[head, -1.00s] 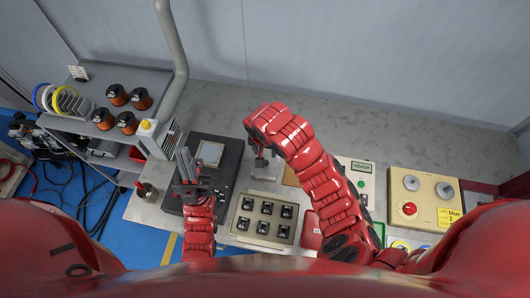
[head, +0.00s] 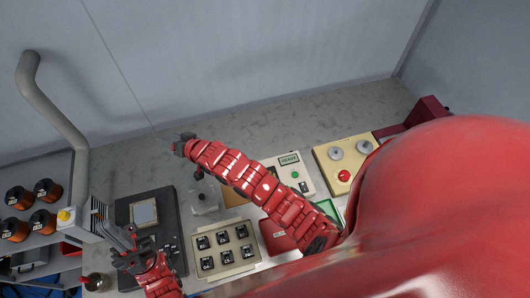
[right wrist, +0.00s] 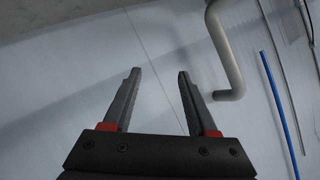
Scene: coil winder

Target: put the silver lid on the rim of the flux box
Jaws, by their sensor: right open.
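No separate silver lid can be made out. My left gripper (head: 122,240) is at the lower left, over the edge of the dark device; its finger gap is unclear. My right gripper (head: 180,142) is high near the back of the bench. In the right wrist view it (right wrist: 158,85) is open and empty, facing the wall.
A dark device (head: 165,255) with a light screen lies left of a tray of black parts (head: 247,262). A red bin (head: 275,238), a panel with a green button (head: 310,170) and a beige control box (head: 325,155) stand right. Spools (head: 20,195) sit on the left shelf.

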